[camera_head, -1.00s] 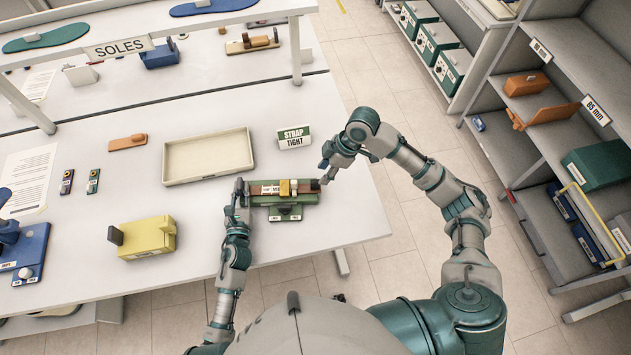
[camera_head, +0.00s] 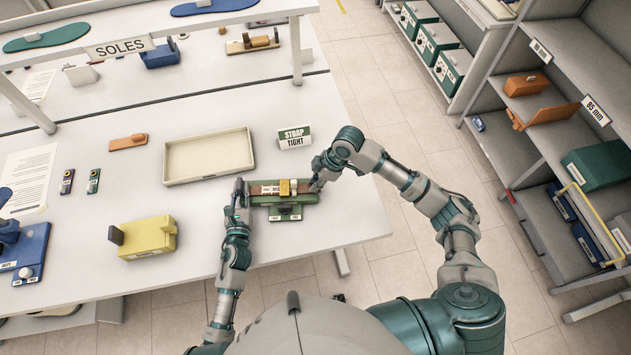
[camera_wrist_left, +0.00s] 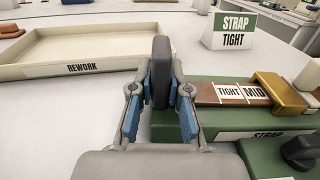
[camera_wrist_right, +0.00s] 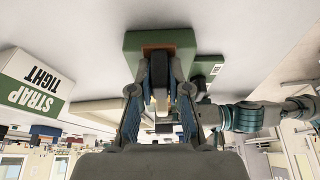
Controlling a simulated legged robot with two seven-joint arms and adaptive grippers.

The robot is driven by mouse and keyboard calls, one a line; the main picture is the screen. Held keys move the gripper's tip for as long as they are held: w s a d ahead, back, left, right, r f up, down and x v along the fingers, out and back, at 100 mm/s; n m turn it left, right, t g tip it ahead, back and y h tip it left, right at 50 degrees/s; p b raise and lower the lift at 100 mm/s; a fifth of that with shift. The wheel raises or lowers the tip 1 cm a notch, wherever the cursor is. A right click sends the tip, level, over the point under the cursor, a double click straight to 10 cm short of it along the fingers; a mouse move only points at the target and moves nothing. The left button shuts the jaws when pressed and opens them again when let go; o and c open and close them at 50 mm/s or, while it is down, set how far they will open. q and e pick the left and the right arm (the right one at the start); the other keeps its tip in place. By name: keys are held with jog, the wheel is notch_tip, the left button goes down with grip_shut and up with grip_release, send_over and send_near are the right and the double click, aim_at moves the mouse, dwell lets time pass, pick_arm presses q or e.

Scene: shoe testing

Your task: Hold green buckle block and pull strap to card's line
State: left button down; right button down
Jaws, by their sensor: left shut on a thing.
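The green buckle block (camera_head: 285,200) lies near the table's right front, with a brown strap (camera_wrist_left: 205,93) along its top. A brass buckle (camera_wrist_left: 277,92) spans the strap; labels TIGHT and MID show left of it in the left wrist view. My left gripper (camera_head: 241,188) is shut on the dark upright grip (camera_wrist_left: 160,72) at the block's left end. My right gripper (camera_head: 316,184) is at the strap's right end, its fingers (camera_wrist_right: 160,88) on either side of a dark tab (camera_wrist_right: 158,70); whether they press on it is unclear. A card (camera_head: 294,137) reading STRAP TIGHT stands behind.
An empty beige tray (camera_head: 208,156) labelled REWORK lies behind and left of the block. A yellow block (camera_head: 147,238) and a blue fixture (camera_head: 28,252) stand further left. The table's right edge is close to my right arm.

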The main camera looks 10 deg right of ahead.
jog(key=d, duration=0.2)
jog(key=s+d, duration=0.1)
jog(key=d, duration=0.4)
jog(key=shift+s+d, duration=0.25)
jog(key=shift+d, duration=0.55)
jog(key=c, duration=1.1)
grip_release()
jog(key=shift+a, duration=0.2)
jog(key=shift+r, duration=0.1)
jog(key=v, duration=1.1)
jog(key=shift+d+r, duration=0.15)
jog(key=shift+r, duration=0.15)
